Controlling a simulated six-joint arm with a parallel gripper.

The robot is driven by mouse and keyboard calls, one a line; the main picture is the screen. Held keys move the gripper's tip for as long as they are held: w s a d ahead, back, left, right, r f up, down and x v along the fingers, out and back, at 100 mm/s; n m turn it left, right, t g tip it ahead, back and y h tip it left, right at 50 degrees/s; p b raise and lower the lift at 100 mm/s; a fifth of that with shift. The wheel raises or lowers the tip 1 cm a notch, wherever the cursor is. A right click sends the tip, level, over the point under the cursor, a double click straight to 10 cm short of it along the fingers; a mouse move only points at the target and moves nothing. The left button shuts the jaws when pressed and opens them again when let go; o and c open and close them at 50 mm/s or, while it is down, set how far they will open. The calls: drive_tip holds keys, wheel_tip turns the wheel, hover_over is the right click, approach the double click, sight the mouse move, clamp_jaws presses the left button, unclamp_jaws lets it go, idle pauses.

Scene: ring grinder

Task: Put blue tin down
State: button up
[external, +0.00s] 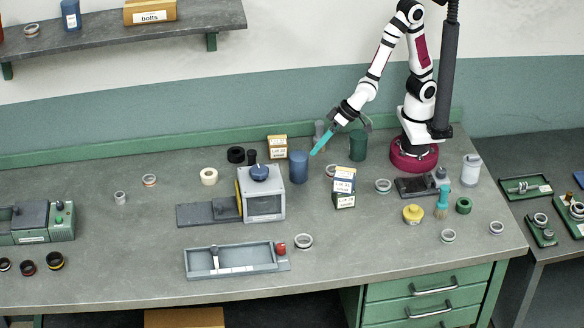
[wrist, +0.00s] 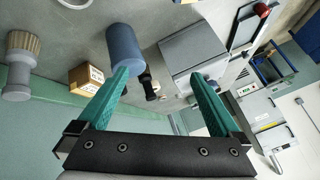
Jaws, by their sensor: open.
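The blue tin (external: 299,166) stands upright on the bench, just left of the grinder-side free space and behind the grey boxy machine (external: 264,196). My gripper (external: 314,152) has teal fingers and is just right of and above the tin's top in the external view. In the wrist view, my gripper (wrist: 158,74) is open with a wide gap between its fingers. The blue tin (wrist: 124,45) shows beyond the left fingertip, outside the gap. Its lower edge overlaps that fingertip in the picture; I cannot tell whether they touch.
A yellow-and-white labelled box (external: 277,147) stands behind the tin. Stacked labelled boxes (external: 344,187) and a dark green tin (external: 358,145) stand to the right. A grey tray (external: 236,261) lies in front. The bench's left middle is fairly clear. Another blue tin (external: 70,14) sits on the shelf.

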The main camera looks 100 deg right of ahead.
drive_tip(key=s+d+r+g, duration=0.2)
drive_tip(key=s, duration=0.5)
drive_tip(key=s+d+r+g, duration=0.2)
drive_tip(key=s+r+g, duration=0.1)
drive_tip(key=s, duration=0.4)
drive_tip(key=s+d+r+g+y, duration=0.1)
drive_tip(key=s+d+r+g, duration=0.1)
drive_tip(key=s, duration=0.6)
drive_tip(key=shift+r+g, duration=0.45)
drive_tip(key=shift+g, duration=0.05)
